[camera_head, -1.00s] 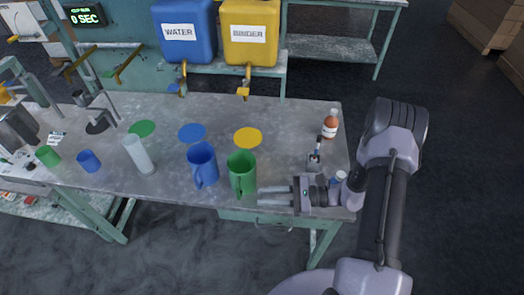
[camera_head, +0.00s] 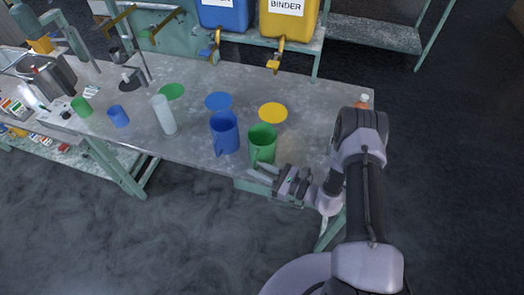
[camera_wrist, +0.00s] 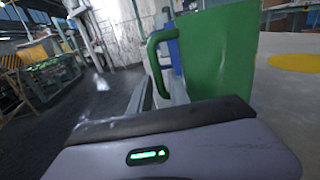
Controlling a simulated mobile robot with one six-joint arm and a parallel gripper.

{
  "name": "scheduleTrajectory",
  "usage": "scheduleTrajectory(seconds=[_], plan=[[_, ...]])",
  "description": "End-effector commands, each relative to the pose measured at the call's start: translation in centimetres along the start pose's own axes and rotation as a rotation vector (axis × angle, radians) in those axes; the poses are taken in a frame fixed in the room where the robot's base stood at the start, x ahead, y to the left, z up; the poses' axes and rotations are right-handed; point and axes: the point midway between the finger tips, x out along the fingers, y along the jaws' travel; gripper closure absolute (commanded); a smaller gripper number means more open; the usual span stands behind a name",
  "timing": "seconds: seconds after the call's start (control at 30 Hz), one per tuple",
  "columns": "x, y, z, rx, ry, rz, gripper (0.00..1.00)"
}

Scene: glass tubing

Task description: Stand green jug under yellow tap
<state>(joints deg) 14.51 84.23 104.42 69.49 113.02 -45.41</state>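My gripper (camera_head: 254,172) is low at the jug's front side near the handle. In the wrist view my gripper's fingers (camera_wrist: 158,88) look apart, with the lower handle between or just beyond them; contact is unclear. A yellow disc (camera_head: 273,113) lies on the tabletop behind the jug.
A blue jug (camera_head: 224,133) stands close left of the green jug. A clear cylinder (camera_head: 164,115), small blue cup (camera_head: 118,116) and small green cup (camera_head: 81,107) are farther left. An orange bottle (camera_head: 362,103) is partly hidden by my arm. The yellow disc is bare.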

Motion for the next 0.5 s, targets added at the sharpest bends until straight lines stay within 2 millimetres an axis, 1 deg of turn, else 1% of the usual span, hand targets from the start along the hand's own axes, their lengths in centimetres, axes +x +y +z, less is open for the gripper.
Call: scheduleTrajectory(seconds=[0.03, 0.1, 0.2, 0.43, 0.5], plan=[[1.1, 0.1, 0.0, -0.002, -0.001, 0.007, 0.78], [2.5, 0.1, 0.1, -0.002, -0.001, 0.005, 0.78], [3.7, 0.1, 0.1, 0.0, 0.0, 0.003, 0.78], [4.0, 0.0, 0.2, 0.001, 0.0, 0.001, 0.78], [4.0, 0.1, 0.2, 0.001, 0.0, 0.002, 0.91]])
